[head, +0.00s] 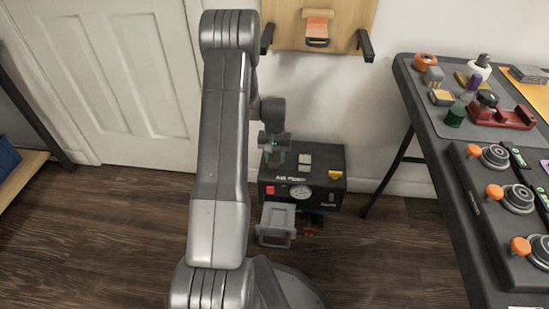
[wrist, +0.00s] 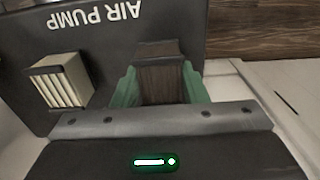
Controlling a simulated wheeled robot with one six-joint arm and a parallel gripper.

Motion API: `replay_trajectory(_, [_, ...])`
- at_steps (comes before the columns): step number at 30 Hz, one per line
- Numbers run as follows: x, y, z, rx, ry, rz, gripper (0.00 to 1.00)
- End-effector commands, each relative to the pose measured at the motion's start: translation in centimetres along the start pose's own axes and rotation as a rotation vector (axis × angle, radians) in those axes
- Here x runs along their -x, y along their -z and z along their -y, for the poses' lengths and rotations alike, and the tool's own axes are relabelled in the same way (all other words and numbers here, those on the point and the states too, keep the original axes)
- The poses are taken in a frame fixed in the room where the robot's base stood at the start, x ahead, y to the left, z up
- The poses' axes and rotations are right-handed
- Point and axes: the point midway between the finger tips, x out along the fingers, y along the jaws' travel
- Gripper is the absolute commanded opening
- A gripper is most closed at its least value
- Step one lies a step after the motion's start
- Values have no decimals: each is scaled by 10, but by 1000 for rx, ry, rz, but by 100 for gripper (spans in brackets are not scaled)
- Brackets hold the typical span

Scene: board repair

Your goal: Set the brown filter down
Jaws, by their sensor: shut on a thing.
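My gripper (head: 275,152) is shut on the brown filter (wrist: 160,85), a dark brown ribbed block between the green fingers in the wrist view. The gripper points down over the left end of the black air pump (head: 329,160) in the head view. In the wrist view the filter is by the edge of the pump top (wrist: 185,22), and the lettering appears upside down. I cannot tell whether the filter touches the pump or is held above it. In the head view I cannot make out the filter at the gripper.
A cream pleated filter (wrist: 60,82) sits on the pump top, left of the gripper in the wrist view. A grey flap (head: 277,220) hangs open at the pump's front, by a gauge (head: 302,192). A dark workbench (head: 447,160) stands right.

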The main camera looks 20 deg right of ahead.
Motion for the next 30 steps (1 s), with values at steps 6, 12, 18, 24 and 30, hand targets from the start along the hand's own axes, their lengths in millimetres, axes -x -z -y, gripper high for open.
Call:
replay_trajectory(6, [-4, 0, 0, 0, 0, 0, 17])
replay_trajectory(12, [-2, 0, 0, 0, 0, 0, 61])
replay_trajectory(18, [-2, 0, 0, 0, 0, 0, 61])
replay_trajectory(24, [13, 0, 0, 0, 0, -2, 61])
replay_trajectory(30, [48, 1, 0, 0, 0, -3, 61])
